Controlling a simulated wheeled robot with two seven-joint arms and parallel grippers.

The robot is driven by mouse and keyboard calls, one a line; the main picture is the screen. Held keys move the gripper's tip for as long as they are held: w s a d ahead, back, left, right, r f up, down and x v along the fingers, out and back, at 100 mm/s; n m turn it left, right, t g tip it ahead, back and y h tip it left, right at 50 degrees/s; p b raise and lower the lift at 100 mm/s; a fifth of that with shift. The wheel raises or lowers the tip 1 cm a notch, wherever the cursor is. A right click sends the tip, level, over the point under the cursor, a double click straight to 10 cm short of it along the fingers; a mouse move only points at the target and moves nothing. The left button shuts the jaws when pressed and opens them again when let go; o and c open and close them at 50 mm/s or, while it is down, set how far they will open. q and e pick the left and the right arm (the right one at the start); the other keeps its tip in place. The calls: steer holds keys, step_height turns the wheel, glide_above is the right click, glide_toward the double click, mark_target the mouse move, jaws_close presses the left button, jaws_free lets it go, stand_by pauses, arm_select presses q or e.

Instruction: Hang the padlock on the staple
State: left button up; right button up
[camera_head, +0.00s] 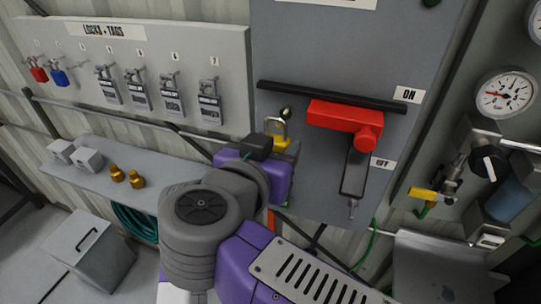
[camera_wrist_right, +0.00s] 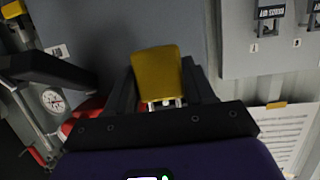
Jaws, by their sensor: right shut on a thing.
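My right gripper (camera_head: 268,155) is raised in front of the grey switch panel, left of the red handle (camera_head: 345,120). It is shut on a yellow padlock (camera_head: 280,143), whose metal shackle points up. In the right wrist view the padlock's yellow body (camera_wrist_right: 158,72) sits between the two dark fingers (camera_wrist_right: 172,88). A small dark fitting (camera_head: 285,113) is on the panel just above the shackle; I cannot tell whether it is the staple or whether the shackle touches it. A metal tip (camera_head: 352,206) shows below the black lever (camera_head: 354,172). My left gripper is out of view.
A lock board (camera_head: 215,45) with red, blue and several grey locks hangs at the left. Below it a shelf (camera_head: 105,165) holds white blocks and brass fittings. A gauge (camera_head: 505,94) and valves are at the right. A black bar (camera_head: 330,96) runs above the red handle.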

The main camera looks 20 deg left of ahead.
steer(key=shift+r+b+x, duration=0.15)
steer(key=shift+b+x, duration=0.15)
steer(key=shift+x, duration=0.5)
steer(key=shift+r+b+x, duration=0.1)
steer(key=shift+b+x, duration=0.15)
steer(key=shift+x, duration=0.55)
steer(key=shift+w+f+p, duration=0.25)
steer(key=shift+w+p, duration=0.15)
steer(key=shift+w, duration=0.2)
steer(key=shift+w+f+p, duration=0.15)
steer(key=shift+f+p, duration=0.05)
steer(key=shift+p, duration=0.15)
steer(key=o, duration=0.9)
